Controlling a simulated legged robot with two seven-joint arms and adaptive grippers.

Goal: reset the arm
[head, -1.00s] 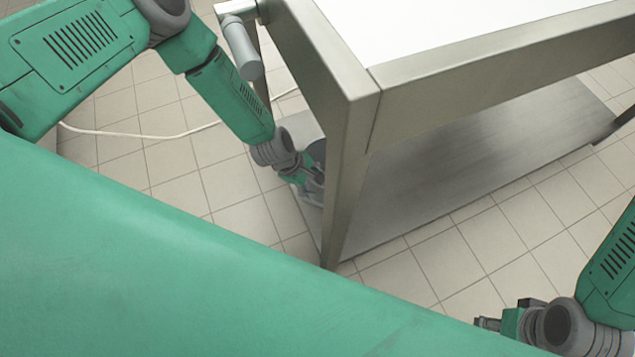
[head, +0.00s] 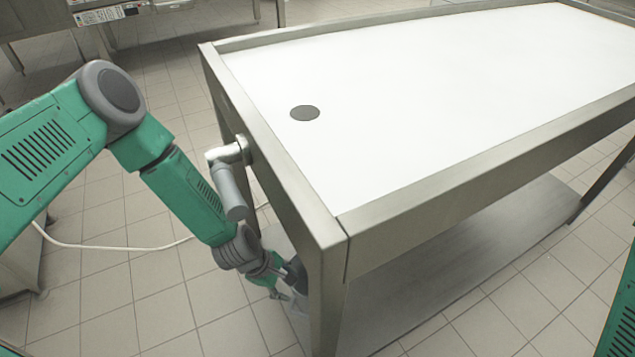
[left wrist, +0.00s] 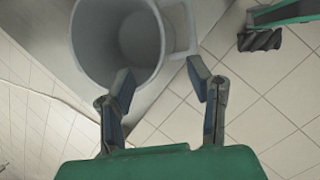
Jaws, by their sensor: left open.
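My left arm reaches down along the left side of the steel table (head: 395,220). My left gripper (head: 283,280) is low, beside the table's near corner leg, which partly hides it. In the left wrist view, the gripper (left wrist: 161,85) has its two fingers spread, with nothing between them. A grey bucket (left wrist: 88,45) with a side handle is just beyond the left fingertip; I cannot tell whether they touch. The bucket looks empty. My right gripper is out of view; only a piece of my right arm shows at the head view's right edge.
A metal pipe with a grey outlet (head: 230,190) sticks out of the table's left side, close to my left forearm. The white tabletop (head: 420,90) is bare except for a dark round spot (head: 305,113). A white cable (head: 110,246) lies on the tiled floor.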

